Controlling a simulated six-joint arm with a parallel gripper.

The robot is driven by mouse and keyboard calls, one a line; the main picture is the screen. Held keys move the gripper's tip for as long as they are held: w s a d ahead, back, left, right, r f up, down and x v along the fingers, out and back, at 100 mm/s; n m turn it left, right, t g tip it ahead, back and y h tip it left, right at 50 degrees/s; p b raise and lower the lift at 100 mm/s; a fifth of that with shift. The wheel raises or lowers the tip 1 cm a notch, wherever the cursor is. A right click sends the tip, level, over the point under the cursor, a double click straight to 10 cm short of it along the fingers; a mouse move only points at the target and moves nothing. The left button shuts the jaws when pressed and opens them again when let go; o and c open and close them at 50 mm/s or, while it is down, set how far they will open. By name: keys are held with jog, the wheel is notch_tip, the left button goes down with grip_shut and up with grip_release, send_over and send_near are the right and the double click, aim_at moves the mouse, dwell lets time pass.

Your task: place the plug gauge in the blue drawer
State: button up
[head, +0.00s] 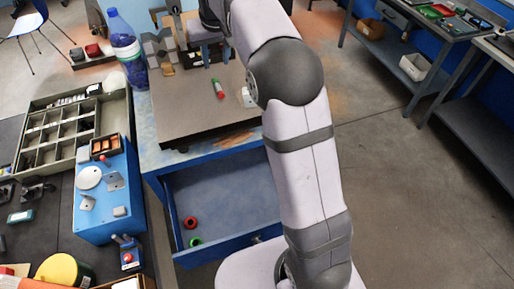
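The plug gauge (218,88) looks like a small rod with a green and a red end. It lies on the flat grey-brown plate on top of the bench. The blue drawer (225,185) below is pulled open. A red ring (190,222) and a green ring (196,242) lie near its left front corner. My arm crosses in front of the drawer's right part and hides it. The arm's far end reaches the top edge among dark parts.
A blue bottle (126,50) stands at the bench's back left corner. Metal blocks (160,48) stand at the back of the plate (185,120). A white piece (247,97) sits beside my arm. A blue box (105,195) and a divided tray (60,115) are left.

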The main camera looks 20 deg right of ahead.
jog(key=shift+o, duration=0.5)
jog(key=s+f+g, duration=0.1)
jog(key=s+f, duration=0.4)
jog(key=s, duration=0.6)
jog(key=s+d+f+g, duration=0.1)
jog(key=s+f, duration=0.5)
jog(key=s, duration=0.6)
jog(key=s+f+g, duration=0.2)
jog(key=s+f, duration=0.4)
jog(key=s, duration=0.6)
jog(key=shift+d, duration=0.4)
jog(key=shift+f, duration=0.1)
jog(key=t, duration=0.4)
send_near(218, 86)
jog(key=shift+w+a+f+b, duration=0.1)
jog(key=shift+a+f+b, duration=0.1)
jog(key=shift+f+b, duration=0.2)
jog(key=shift+d+p+x, duration=0.15)
jog(key=shift+p+x, duration=0.9)
jog(key=shift+x, duration=0.4)
jog(key=shift+d+p+x, duration=0.1)
jog(key=shift+p+x, duration=0.9)
jog(key=shift+x, duration=0.5)
jog(key=shift+w+f, duration=0.25)
jog(key=shift+f, duration=0.4)
grip_shut()
